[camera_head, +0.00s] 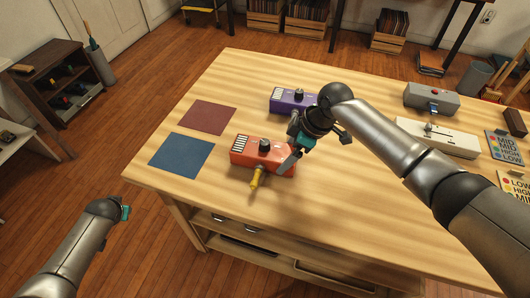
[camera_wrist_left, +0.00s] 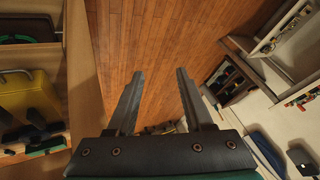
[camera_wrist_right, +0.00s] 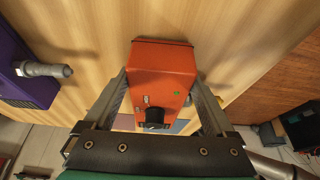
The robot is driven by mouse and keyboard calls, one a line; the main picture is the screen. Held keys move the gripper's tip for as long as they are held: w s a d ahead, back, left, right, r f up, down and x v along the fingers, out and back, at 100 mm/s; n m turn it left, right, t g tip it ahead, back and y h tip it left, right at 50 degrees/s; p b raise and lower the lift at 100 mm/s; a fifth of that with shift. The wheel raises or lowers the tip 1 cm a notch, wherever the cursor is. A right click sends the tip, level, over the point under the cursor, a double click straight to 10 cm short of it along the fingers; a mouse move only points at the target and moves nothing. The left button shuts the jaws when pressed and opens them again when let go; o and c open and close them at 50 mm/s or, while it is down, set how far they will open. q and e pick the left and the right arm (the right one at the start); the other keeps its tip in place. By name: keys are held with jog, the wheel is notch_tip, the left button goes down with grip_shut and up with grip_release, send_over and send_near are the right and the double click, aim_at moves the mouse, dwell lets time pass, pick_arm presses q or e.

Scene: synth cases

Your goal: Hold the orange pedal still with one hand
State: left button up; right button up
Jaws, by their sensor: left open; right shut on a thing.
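The orange pedal (camera_head: 250,157) lies on the wooden table, with a black knob on top and a yellow plug at its near side. My right gripper (camera_head: 291,158) is shut on the orange pedal near its right end. In the right wrist view the orange pedal (camera_wrist_right: 162,75) sits between the two fingers of the right gripper (camera_wrist_right: 165,95). My left gripper (camera_head: 124,210) is away from the table, off its near left edge. In the left wrist view the left gripper (camera_wrist_left: 158,90) is open and empty over the wood floor.
A purple pedal (camera_head: 288,101) lies behind the orange one; it also shows in the right wrist view (camera_wrist_right: 22,75). Flat red (camera_head: 207,114) and blue (camera_head: 181,155) squares lie left. A grey pedal (camera_head: 432,99), white device (camera_head: 455,142) and label cards (camera_head: 505,146) are right. The table's front is clear.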

pick_arm(q)
jog(key=w+a+r+n+t+y, duration=0.1)
jog(key=w+a+r, duration=0.1)
jog(key=w+r, duration=0.4)
jog(key=w+a+r+t, duration=0.15)
jog(key=w+r, duration=0.25)
jog(key=r, duration=0.5)
jog(key=w+d+r, duration=0.2)
jog(key=w+r, duration=0.1)
jog(key=r, duration=0.4)
notch_tip(320, 180, up, 3)
jog(key=m+g+h, duration=0.4)
jog(key=g+h, duration=0.2)
send_over(255, 178)
jog(key=s, duration=0.1)
jog(key=shift+s+a+f, duration=0.15)
jog(key=shift+s+a, duration=0.1)
jog(key=shift+s, duration=0.1)
jog(key=shift+s+f, duration=0.15)
jog(key=shift+f, duration=0.05)
jog(key=shift+x, duration=4.3)
